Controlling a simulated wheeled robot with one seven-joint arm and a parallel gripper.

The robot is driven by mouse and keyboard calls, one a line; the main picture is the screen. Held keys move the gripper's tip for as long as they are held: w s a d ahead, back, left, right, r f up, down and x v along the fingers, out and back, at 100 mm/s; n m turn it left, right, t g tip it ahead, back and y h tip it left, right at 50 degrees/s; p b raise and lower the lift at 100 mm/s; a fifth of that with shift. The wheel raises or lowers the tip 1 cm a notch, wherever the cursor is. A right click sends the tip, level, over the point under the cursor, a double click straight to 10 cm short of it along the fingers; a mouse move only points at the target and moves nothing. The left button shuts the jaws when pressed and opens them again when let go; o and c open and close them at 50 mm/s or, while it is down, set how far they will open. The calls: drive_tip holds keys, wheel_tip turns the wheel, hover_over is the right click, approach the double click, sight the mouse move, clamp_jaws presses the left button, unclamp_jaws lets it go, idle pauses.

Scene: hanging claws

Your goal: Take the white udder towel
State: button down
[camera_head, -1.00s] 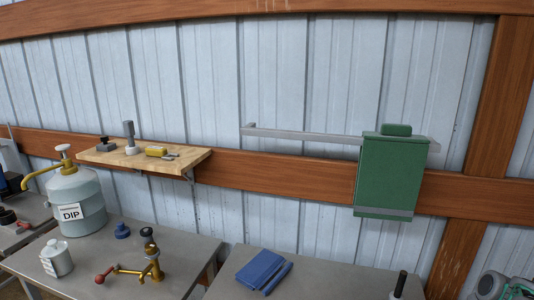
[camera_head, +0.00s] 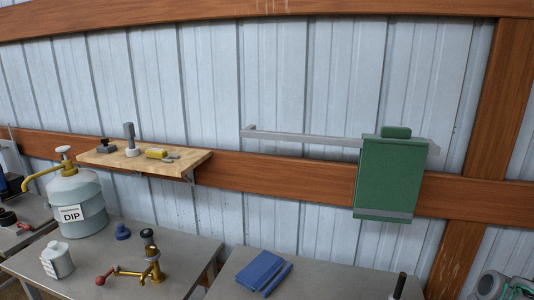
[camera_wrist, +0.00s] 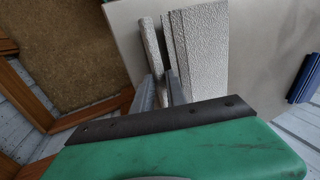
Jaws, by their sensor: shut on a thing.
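The white udder towel (camera_wrist: 200,55) shows in the wrist view as a pale, nubbly cloth in the upper middle, with a broad part and a narrower strip to its left. My gripper (camera_wrist: 162,80) is at the near end of the cloth, its two grey fingers close together and shut on the towel. The fingers hide the exact spot of the hold. In the head view I see neither the white towel nor my gripper.
A folded blue cloth (camera_head: 262,270) lies on the grey bench (camera_head: 335,285). A wooden shelf (camera_head: 135,160) and a DIP jug (camera_head: 78,205) stand left.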

drive_tip(key=shift+r, duration=0.45)
drive_tip(key=shift+p, duration=0.3)
wheel_tip(320, 180, up, 7)
drive_tip(key=p, duration=0.6)
